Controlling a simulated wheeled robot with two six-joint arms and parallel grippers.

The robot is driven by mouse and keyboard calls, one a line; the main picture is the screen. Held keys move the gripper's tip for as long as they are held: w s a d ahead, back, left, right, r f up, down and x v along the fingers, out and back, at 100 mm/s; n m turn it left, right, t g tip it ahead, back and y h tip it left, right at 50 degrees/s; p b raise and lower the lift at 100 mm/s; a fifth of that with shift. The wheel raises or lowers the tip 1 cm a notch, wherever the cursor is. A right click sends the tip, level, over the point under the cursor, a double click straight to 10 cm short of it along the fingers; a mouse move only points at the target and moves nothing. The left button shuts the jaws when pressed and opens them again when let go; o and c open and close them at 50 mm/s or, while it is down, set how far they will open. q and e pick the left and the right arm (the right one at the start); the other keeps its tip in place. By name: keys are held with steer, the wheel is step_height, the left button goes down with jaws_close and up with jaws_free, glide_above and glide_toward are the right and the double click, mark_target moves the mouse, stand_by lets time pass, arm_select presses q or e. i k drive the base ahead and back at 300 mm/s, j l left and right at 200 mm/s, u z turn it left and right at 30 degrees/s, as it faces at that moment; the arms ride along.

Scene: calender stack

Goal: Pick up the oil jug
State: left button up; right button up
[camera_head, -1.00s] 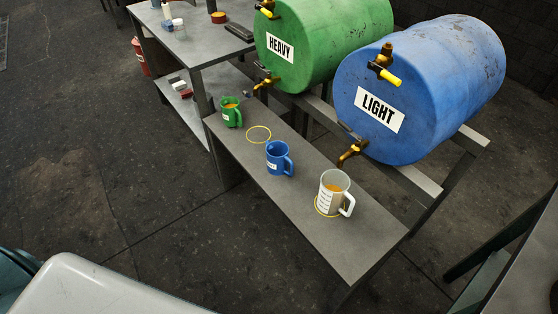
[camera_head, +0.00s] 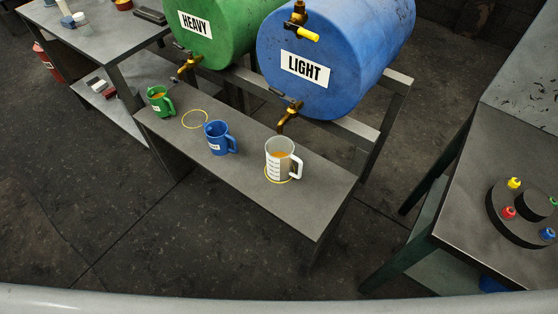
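A clear measuring jug (camera_head: 279,162) with amber liquid and a white handle on its right stands upright on the low grey bench (camera_head: 245,187), inside a yellow ring mark. A blue jug (camera_head: 216,140) stands to its left, its handle on the right. A green jug (camera_head: 157,104) with amber contents stands at the bench's left end. Several jugs are here, and the pictures do not say which one is the oil jug. Neither of my grippers is in view.
A green drum (camera_head: 228,42) marked HEAVY and a blue drum (camera_head: 335,62) marked LIGHT lie behind the bench, with brass taps reaching over it. An empty yellow ring (camera_head: 195,127) marks the bench between the green and blue jugs. A table (camera_head: 470,215) stands at right. Floor in front is clear.

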mark_target(279, 149)
steer(key=k+l+u, duration=0.15)
steer(key=u, duration=0.2)
steer(key=k+l+u, duration=0.1)
steer(key=u, duration=0.25)
steer(key=k+u, duration=0.2)
steer(key=u, duration=0.15)
